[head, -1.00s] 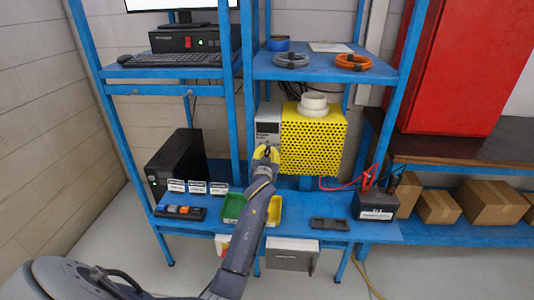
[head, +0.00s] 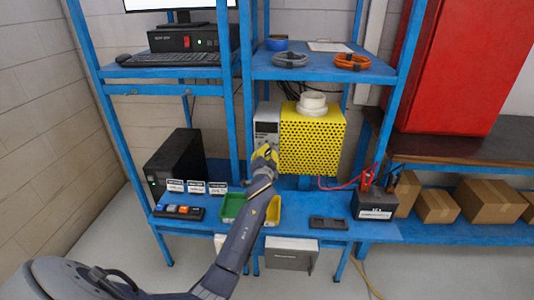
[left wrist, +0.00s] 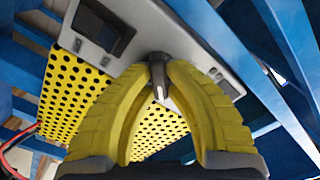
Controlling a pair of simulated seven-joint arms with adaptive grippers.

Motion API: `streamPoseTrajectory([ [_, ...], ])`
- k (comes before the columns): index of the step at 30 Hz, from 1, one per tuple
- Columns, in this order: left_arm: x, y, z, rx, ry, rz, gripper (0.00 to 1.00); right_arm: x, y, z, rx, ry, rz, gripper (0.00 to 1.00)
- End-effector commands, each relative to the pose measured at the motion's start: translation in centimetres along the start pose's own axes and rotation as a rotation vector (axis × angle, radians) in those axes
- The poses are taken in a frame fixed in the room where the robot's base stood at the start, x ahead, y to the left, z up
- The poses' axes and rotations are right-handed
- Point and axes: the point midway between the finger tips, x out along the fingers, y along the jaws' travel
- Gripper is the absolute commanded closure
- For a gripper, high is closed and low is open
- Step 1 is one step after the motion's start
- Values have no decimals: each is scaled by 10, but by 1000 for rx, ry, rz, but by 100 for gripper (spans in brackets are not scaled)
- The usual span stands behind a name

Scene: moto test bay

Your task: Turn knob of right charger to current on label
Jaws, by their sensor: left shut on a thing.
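The charger's light grey front panel (head: 267,124) stands beside a yellow perforated housing (head: 313,140) on the blue rack. In the left wrist view the panel (left wrist: 200,52) carries a dark display (left wrist: 100,28) and a small dark knob (left wrist: 158,68). My left gripper (head: 265,152) is in front of the panel's lower part. Its yellow fingers (left wrist: 160,85) are shut on the knob, one on each side. The knob's pointer setting and the panel markings are too small to read. My right gripper is not in view.
A black battery box (head: 375,202) with red and black clamps and a white label stands at right. Green (head: 232,207) and yellow (head: 273,210) bins, a dark tray (head: 329,223) and small label cards (head: 197,187) lie on the lower shelf. Blue rack posts flank the arm.

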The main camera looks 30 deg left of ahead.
Motion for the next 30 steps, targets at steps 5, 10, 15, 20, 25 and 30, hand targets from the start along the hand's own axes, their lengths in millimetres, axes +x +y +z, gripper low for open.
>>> streamPoseTrajectory([
  [5, 0, 0, 0, 14, 0, -1, 100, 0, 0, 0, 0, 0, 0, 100],
  [10, 0, 0, 0, 15, 0, -1, 100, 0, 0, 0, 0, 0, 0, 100],
  [15, 0, 0, 0, 14, 0, -1, 82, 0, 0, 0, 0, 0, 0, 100],
  [20, 0, 0, 0, 13, 0, -1, 64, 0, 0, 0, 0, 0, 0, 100],
  [25, 0, 0, 0, 13, 0, 0, 63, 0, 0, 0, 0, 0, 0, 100],
  [30, -4, 0, 0, 12, 0, 0, 63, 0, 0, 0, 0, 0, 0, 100],
])
